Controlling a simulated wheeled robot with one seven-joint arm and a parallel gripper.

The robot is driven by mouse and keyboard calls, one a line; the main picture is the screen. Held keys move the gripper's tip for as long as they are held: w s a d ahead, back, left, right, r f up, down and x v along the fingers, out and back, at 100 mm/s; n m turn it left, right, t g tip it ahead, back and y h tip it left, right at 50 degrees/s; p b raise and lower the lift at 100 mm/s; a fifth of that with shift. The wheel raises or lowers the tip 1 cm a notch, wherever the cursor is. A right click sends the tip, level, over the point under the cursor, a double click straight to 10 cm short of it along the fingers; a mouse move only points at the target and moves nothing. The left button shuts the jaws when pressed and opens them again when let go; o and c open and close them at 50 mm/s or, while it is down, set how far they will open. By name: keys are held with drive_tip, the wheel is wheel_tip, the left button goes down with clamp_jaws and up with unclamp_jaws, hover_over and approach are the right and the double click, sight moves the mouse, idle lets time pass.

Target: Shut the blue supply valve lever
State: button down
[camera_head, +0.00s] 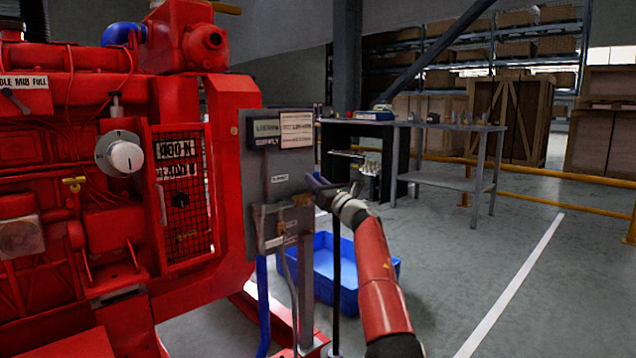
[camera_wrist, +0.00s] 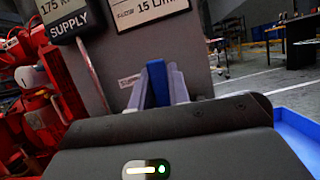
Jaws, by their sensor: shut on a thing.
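The blue supply valve lever (camera_wrist: 157,82) stands between my gripper's two fingers in the wrist view, in front of the grey panel. My gripper (camera_wrist: 160,92) is shut on it. In the head view my gripper (camera_head: 322,188) is at the right edge of the grey panel (camera_head: 256,187), reached from the right by my red arm. There the lever is small and mostly hidden by the gripper, so its angle to the pipe is unclear. The valve body is hidden behind the gripper in the wrist view. A SUPPLY gauge plate (camera_wrist: 68,16) is above left of the lever.
The red engine (camera_head: 75,180) with a grille and a white dial (camera_head: 120,156) fills the left. A blue tub (camera_head: 375,268) stands on the floor below the panel. A grey workbench (camera_head: 450,180) and yellow rails are behind. The floor at right is clear.

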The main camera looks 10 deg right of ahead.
drive_tip(key=shift+a+f+n, duration=0.1)
drive_tip(key=shift+n, duration=0.2)
drive_tip(key=c, duration=1.3)
unclamp_jaws()
drive_tip(key=shift+s, duration=0.1)
